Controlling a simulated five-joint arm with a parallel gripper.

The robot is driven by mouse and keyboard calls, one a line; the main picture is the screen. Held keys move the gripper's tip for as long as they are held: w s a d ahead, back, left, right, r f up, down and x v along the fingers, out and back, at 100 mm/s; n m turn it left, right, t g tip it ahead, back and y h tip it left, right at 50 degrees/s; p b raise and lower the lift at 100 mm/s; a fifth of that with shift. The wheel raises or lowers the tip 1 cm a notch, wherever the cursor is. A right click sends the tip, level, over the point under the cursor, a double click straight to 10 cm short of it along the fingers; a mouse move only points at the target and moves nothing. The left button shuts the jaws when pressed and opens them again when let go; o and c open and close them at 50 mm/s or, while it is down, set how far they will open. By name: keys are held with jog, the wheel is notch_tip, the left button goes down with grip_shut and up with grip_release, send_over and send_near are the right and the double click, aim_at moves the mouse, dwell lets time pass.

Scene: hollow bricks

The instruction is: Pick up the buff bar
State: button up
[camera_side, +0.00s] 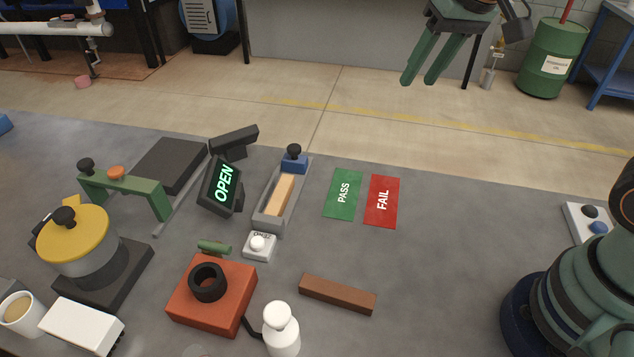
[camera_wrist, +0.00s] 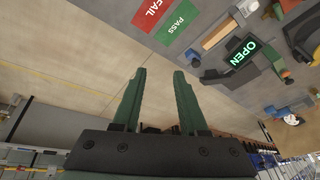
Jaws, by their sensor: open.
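The buff bar (camera_side: 280,195) lies in a narrow grey tray (camera_side: 263,220) on the dark table. A blue block with a dark knob (camera_side: 294,160) stands at the tray's far end. In the wrist view the buff bar (camera_wrist: 217,34) is small, near the top right. My gripper (camera_side: 418,82) is open and empty, high up and well away from the bar, at the top right of the side view. Its two green fingers (camera_wrist: 160,72) show apart in the wrist view, with only floor behind them.
A display reading OPEN (camera_side: 222,185) stands left of the tray, and a white button box (camera_side: 260,246) sits at its near end. Green PASS (camera_side: 343,193) and red FAIL (camera_side: 382,202) mats lie to its right. A brown bar (camera_side: 337,294) lies nearer on bare table.

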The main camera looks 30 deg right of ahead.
jog(key=w+a+f+m+g, duration=0.2)
jog(key=w+a+f+m, duration=0.15)
jog(key=w+a, duration=0.55)
jog(key=m+g, duration=0.2)
jog(key=m, duration=0.1)
send_over(279, 194)
notch_tip(279, 194, down, 10)
jog(key=shift+h, duration=0.3)
jog(key=f, duration=0.6)
jog(key=shift+w+d+f, duration=0.1)
jog(key=shift+d+f, duration=0.15)
jog(key=shift+a+f, duration=0.2)
jog(key=shift+f, duration=2.4)
grip_shut()
